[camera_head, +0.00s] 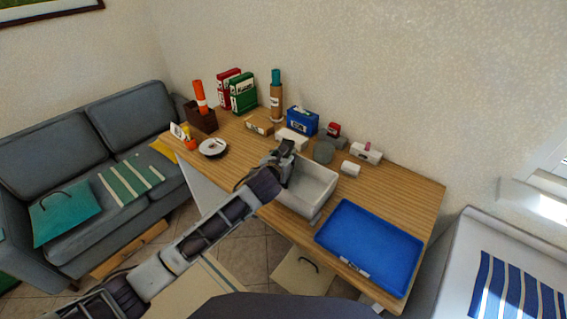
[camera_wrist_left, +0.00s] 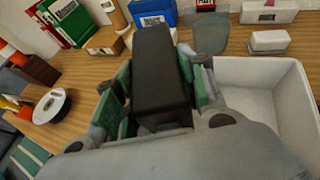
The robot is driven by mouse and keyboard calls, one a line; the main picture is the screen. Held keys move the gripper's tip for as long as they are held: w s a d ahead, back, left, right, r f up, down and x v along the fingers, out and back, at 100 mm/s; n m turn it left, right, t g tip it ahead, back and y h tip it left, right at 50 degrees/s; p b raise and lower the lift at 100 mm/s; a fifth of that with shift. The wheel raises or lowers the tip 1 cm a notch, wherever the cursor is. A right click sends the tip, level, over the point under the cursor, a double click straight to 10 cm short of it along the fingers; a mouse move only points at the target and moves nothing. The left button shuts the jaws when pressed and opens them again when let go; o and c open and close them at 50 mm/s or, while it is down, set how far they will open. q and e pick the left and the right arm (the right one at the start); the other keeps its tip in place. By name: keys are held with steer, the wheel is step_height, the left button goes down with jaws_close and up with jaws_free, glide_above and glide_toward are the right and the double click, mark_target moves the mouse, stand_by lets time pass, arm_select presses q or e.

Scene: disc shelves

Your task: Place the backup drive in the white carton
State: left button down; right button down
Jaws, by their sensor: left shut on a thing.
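My left gripper (camera_head: 284,154) is shut on a dark block, the backup drive (camera_wrist_left: 158,75). The drive stands between the green-padded fingers (camera_wrist_left: 160,95) in the left wrist view. In the head view I cannot make the drive out clearly against the gripper. The white carton (camera_head: 322,172) is an open, deep box on the table, and its visible inside looks empty. The gripper is at the carton's left end in the head view. In the left wrist view the carton (camera_wrist_left: 262,70) lies right of the drive. My right gripper is not in view.
A blue tray (camera_head: 368,247) lies right of the carton on the wooden table (camera_head: 412,189). Behind the carton are a blue box (camera_head: 303,121), a grey round item (camera_head: 324,151) and small white boxes. A disc spindle (camera_head: 213,147) and binders (camera_head: 243,93) stand to the left.

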arm_select(q)
step_height(320, 180, down, 2)
steer(key=shift+f, duration=0.1)
steer(key=c, duration=1.1)
jaws_free()
steer(key=shift+o, duration=1.2)
steer(key=shift+f, duration=0.1)
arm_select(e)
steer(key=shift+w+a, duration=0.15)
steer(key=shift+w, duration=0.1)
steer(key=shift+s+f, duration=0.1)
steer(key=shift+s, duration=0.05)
